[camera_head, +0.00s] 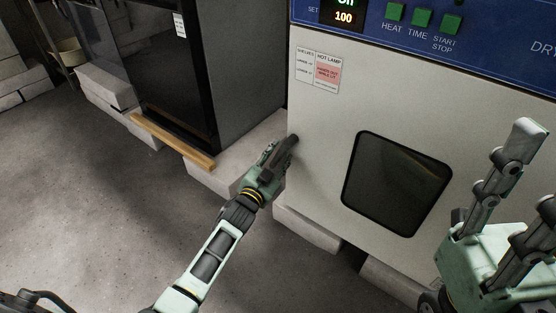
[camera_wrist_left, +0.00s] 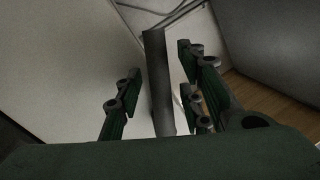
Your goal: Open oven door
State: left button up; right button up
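The drying oven's pale door (camera_head: 320,130) has a dark window (camera_head: 397,184) and looks closed. My left gripper (camera_head: 279,156) is at the door's left edge. A dark bar that looks like the door handle (camera_head: 292,140) shows at its fingertips. In the left wrist view the handle (camera_wrist_left: 157,80) stands between the fingers of the left gripper (camera_wrist_left: 160,88). The fingers are apart, with gaps on both sides of the bar. My right gripper (camera_head: 538,170) is at the right edge of the head view, fingers spread and empty, in front of the oven.
Above the door is a blue control panel (camera_head: 480,28) with green buttons and a lit display. A dark cabinet (camera_head: 165,70) stands to the left, with a wooden strip (camera_head: 172,140) at its base. Pale blocks (camera_head: 305,228) lie under the oven. The grey floor at left is clear.

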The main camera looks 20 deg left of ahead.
pick_arm(q)
jog(key=shift+c, duration=0.6)
grip_shut()
